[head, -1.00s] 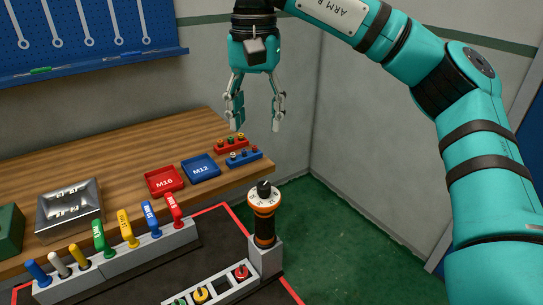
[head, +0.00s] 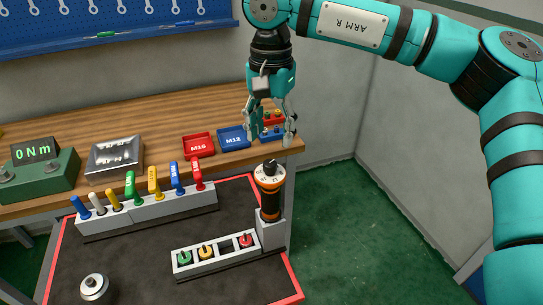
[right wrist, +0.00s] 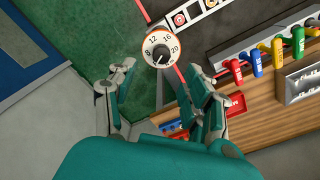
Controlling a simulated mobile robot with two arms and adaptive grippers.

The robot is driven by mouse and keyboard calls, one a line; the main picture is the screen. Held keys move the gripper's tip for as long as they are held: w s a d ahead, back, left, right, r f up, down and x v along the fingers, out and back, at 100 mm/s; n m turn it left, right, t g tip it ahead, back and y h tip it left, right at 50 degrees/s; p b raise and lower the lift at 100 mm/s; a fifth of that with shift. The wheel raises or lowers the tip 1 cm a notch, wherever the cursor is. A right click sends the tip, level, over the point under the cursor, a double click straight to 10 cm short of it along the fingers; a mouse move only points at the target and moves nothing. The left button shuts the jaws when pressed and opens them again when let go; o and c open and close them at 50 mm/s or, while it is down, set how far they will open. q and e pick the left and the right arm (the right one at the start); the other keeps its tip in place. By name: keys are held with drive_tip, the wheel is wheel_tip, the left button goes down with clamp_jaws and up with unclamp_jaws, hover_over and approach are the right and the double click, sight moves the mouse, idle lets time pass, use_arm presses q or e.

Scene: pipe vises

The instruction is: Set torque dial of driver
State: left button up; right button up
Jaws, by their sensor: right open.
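The driver (head: 270,192) stands upright in a grey holder at the right corner of the black mat, its black and orange body topped by a white numbered dial. In the right wrist view the dial (right wrist: 161,48) shows numbers including 8, 12, 16 and 20, with a dark pointer knob toward its lower part. My right gripper (head: 271,138) is open and empty, pointing down over the bench's right end, behind the driver in the head view. In the right wrist view its fingers (right wrist: 160,85) are spread, with the dial beyond the tips. My left gripper is not in view.
Red M16 (head: 199,145) and blue M12 (head: 234,138) trays lie on the wooden bench. A rack of coloured-handled tools (head: 150,207) and a low socket tray (head: 216,257) stand on the mat. A 0 Nm display box (head: 38,172) is at left. Floor right is clear.

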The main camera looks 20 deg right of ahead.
sight(270, 163)
wheel_tip(270, 163, down, 6)
drive_tip(key=shift+a+p, duration=0.1)
drive_tip(key=shift+p, duration=0.3)
drive_tip(key=shift+f, duration=0.5)
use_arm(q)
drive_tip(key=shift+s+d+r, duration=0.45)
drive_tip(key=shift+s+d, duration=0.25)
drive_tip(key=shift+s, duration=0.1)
use_arm(e)
drive_tip(key=shift+f, duration=0.1)
